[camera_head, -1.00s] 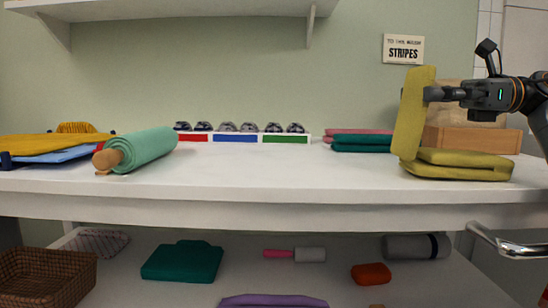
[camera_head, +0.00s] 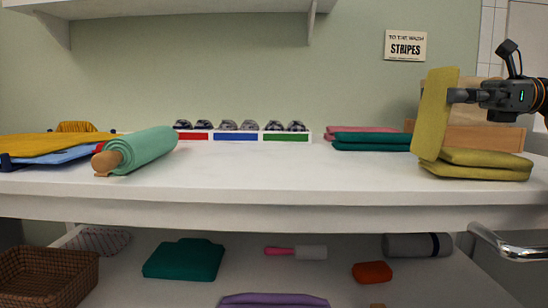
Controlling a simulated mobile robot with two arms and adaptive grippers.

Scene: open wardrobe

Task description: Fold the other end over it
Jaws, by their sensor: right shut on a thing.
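A yellow-green cloth (camera_head: 483,172) lies partly folded in a flat stack at the right of the white table. One end of it stands up as a tall, slightly tilted flap at the stack's left side. My right gripper (camera_head: 455,96) comes in from the right and is shut on the upper part of this flap. The lower edge of the flap meets the left end of the stack. My left gripper is not in view.
A wooden box (camera_head: 478,136) stands behind the cloth. Folded teal cloth (camera_head: 370,142) lies left of it. A mint roll (camera_head: 145,150) lies at the left on the white table (camera_head: 270,180), whose middle is clear. A metal handle (camera_head: 510,247) sits below the right edge.

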